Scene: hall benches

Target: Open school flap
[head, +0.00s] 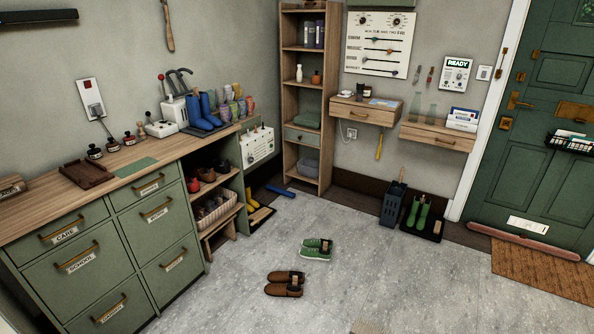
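The school flap (60,281) is a green front in the lower left of the cabinet in the head view. It has a brass bar handle (77,257) and a white label reading SCHOOL just below it. It looks closed, flush with the fronts around it. The front labelled CARE (58,238) is above it, and another labelled front (105,313) is below it. Fronts of a second column stand to its right. My gripper is not in view.
Brown shoes (284,284) and green shoes (316,248) lie on the floor right of the cabinet. The wooden worktop (40,200) carries a brown tray (86,173) above the fronts. Open shelves with shoes adjoin the cabinet. The grey floor before the cabinet looks clear.

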